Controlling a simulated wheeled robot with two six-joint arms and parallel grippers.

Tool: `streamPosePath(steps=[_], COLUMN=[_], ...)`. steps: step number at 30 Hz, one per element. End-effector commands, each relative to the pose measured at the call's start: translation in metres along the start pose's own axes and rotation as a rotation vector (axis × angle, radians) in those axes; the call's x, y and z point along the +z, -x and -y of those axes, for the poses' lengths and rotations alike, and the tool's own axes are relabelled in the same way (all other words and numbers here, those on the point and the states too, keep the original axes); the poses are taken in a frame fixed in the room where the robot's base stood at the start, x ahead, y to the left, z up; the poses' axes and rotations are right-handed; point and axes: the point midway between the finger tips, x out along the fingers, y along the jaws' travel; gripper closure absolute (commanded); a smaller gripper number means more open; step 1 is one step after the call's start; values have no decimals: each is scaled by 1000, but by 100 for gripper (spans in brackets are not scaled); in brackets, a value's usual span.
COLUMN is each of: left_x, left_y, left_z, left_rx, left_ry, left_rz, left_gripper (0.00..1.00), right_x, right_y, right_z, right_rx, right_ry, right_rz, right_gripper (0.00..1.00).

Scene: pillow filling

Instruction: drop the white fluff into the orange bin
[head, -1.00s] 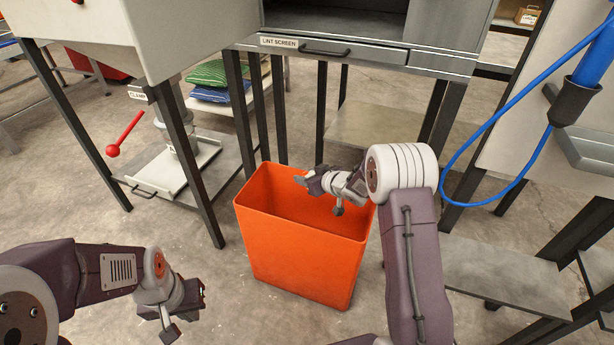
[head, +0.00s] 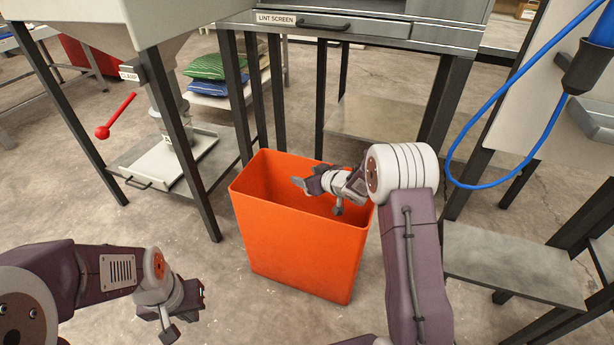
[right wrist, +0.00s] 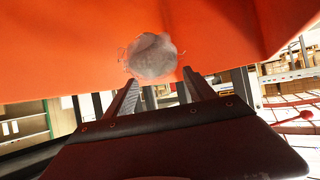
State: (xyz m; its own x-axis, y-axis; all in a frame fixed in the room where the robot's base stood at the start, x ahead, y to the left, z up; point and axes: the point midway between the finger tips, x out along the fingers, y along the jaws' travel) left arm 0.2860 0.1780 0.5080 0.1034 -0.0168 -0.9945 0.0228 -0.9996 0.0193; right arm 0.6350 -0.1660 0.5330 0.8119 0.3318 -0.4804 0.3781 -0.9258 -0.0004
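The orange bin (head: 295,240) stands on the floor in the middle of the head view, its mouth open upward. My right gripper (head: 301,185) is over the bin's mouth, pointing left. In the right wrist view its two fingers (right wrist: 158,78) are spread apart. The white fluff (right wrist: 152,55) shows just past the fingertips as a pale greyish clump against the bin's orange wall.
The lint screen cabinet (head: 340,28) stands on dark legs behind the bin. A press with a red handle (head: 116,116) is at the left. A blue hose (head: 470,140) hangs at the right, above a low metal shelf (head: 505,265). Floor left of the bin is clear.

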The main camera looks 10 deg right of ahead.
Motion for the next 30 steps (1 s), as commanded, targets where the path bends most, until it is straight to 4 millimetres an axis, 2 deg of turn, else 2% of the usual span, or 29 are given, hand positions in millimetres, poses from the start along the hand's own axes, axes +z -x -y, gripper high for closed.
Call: streamPosePath(steps=[10, 21, 25, 30], left_x=[0, -4, -5, -5], left_y=[2, 42, 46, 45], left_z=[0, -1, -1, -1], left_rx=[0, 0, 0, 0], left_ry=[0, 0, 0, 0], left_rz=[0, 0, 0, 0], left_gripper=[100, 100, 100, 100], right_x=[-1, -4, -2, 0], right_y=[3, 77, 89, 91], right_z=[0, -1, 0, 0], right_rx=[0, 2, 1, 1], right_ry=[-1, -3, -2, 0], right_rz=[0, 1, 0, 0], right_gripper=[30, 30, 30, 30])
